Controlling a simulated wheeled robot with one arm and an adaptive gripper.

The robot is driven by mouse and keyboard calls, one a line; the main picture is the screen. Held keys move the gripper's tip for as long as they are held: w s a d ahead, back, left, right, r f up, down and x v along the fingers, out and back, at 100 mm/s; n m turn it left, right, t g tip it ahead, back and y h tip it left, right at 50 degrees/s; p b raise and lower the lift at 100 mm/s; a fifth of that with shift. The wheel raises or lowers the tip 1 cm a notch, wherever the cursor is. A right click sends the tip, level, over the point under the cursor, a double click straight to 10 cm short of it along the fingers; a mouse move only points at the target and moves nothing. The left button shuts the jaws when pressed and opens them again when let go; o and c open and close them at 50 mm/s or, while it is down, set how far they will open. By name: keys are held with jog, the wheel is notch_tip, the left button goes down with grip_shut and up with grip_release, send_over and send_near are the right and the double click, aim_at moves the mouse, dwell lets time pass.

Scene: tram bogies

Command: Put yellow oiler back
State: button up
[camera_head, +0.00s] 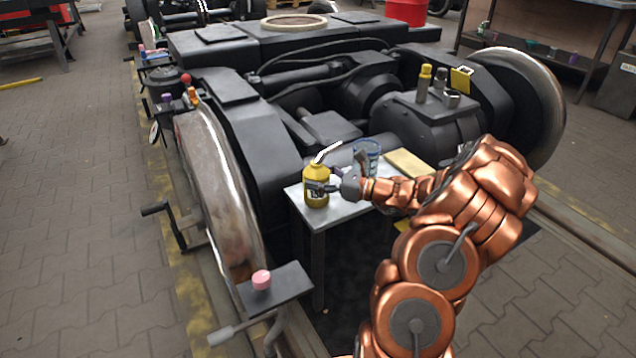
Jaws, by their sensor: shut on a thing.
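The yellow oiler (314,187) is a small can with a thin pale spout that slants up to the right. It is upright at the left end of a small grey metal table (335,214). I cannot tell whether its base touches the table top. My gripper (325,187) reaches in from the right and is shut on the oiler's body. The fingers cover part of the oiler's right side.
A blue-rimmed cup (367,158) stands just behind my gripper, and a tan flat piece (408,163) lies to its right. The black bogie frame (264,150) and a large wheel (222,180) close off the left. A pink knob (261,279) sits on a plate in front.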

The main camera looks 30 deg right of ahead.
dwell(0.3)
jog(key=o, duration=1.5)
jog(key=shift+f, duration=0.15)
jog(key=shift+o, duration=0.2)
jog(key=p+v, duration=0.1)
jog(key=v, duration=0.2)
jog(key=p+v, duration=0.2)
jog(key=v, duration=0.2)
jog(key=p+v, duration=0.1)
jog(key=v, duration=0.3)
jog(key=shift+r+p, duration=0.25)
jog(key=shift+p, duration=0.1)
jog(key=shift+s+d+f, duration=0.15)
jog(key=shift+s+d, duration=0.1)
jog(key=shift+s, duration=0.2)
